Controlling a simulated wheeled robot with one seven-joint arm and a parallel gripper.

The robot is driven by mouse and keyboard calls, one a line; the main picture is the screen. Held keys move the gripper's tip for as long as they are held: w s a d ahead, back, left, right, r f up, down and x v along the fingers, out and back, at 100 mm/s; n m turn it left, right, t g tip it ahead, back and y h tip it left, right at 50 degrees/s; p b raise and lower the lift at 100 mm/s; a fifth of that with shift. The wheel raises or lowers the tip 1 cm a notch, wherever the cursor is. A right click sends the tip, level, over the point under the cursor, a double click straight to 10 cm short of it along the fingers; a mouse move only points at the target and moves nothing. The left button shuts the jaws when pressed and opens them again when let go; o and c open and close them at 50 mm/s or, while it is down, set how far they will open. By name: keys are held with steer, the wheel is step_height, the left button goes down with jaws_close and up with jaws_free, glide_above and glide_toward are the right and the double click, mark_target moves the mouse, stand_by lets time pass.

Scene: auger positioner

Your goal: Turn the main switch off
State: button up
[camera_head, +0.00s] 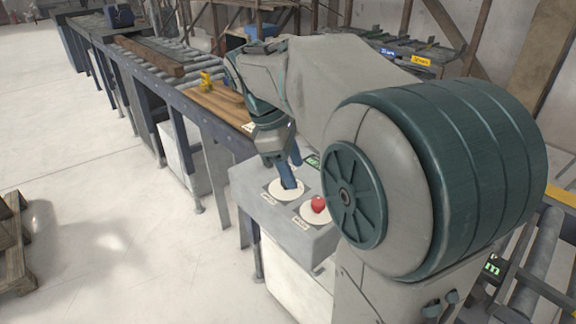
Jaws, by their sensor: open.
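A grey control box (285,232) stands at the near end of the roller conveyor. On its top are two pale round plates with small labels. The right plate bears a red knob (318,204). My gripper (291,183) points down over the left plate (287,194), with its dark fingers at or just above it. Any switch on that plate is hidden by the fingers, and I cannot tell whether they touch it. Which control is the main switch is not readable. A small green display (313,161) shows behind the plates, partly covered by my arm.
The roller conveyor (170,60) runs to the back left, carrying wooden planks (217,103) and a small yellow part (206,79). A wooden pallet (14,245) lies at the left edge. The floor between is clear. My arm hides much of the right side.

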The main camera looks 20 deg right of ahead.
steer(key=shift+n+g+h, duration=0.3)
steer(key=shift+n+g, duration=0.1)
steer(key=shift+n, duration=0.5)
steer(key=x, duration=0.4)
steer(key=w+d+x, duration=0.1)
steer(key=x, duration=0.6)
steer(key=shift+w+d+f+p, duration=0.15)
steer(key=shift+w+d+p, duration=0.25)
steer(key=shift+d, duration=0.15)
steer(key=c, duration=0.9)
